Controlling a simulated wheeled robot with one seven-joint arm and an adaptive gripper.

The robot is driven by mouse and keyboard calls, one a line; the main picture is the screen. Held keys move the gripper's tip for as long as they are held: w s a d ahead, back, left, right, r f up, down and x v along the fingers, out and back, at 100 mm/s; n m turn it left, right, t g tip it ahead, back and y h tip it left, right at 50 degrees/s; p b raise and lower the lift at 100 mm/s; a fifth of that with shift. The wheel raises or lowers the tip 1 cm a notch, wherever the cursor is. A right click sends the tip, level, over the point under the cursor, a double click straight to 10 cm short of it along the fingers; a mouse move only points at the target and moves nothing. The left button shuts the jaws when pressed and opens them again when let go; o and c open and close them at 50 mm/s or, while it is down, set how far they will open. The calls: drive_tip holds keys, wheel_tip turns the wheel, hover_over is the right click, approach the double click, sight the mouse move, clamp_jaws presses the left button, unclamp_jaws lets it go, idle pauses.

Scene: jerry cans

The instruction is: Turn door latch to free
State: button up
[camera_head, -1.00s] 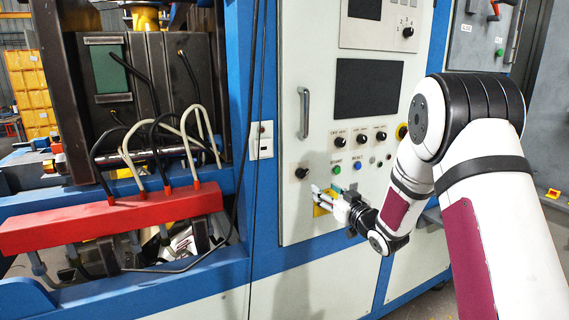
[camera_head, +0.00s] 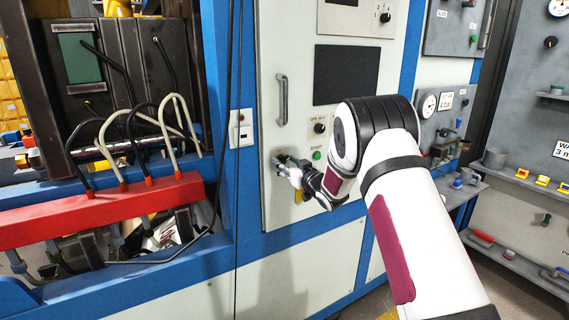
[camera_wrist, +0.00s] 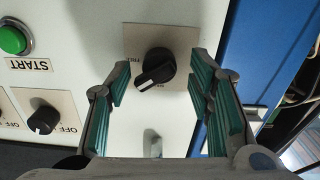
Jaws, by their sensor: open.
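The door latch is a black rotary knob (camera_wrist: 155,68) on a beige plate with small lettering, in the upper middle of the wrist view. Its pointer slants toward the lower left of that view. My gripper (camera_wrist: 160,80) is open, with one green-padded finger on each side of the knob; I cannot tell whether either finger touches it. In the head view my gripper (camera_head: 286,166) is at the lower left of the white cabinet door (camera_head: 290,215) and hides the knob.
A green START button (camera_wrist: 12,40) and another black knob (camera_wrist: 43,120) lie to the left in the wrist view. The door's vertical handle (camera_head: 282,100) is above my gripper. The blue frame (camera_head: 248,210) borders the door. Red-based hoses (camera_head: 110,205) stand farther left.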

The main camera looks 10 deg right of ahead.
drive_tip(key=shift+w+a, duration=0.15)
drive_tip(key=shift+w, duration=0.45)
drive_tip(key=c, duration=1)
drive_tip(key=shift+a, duration=0.1)
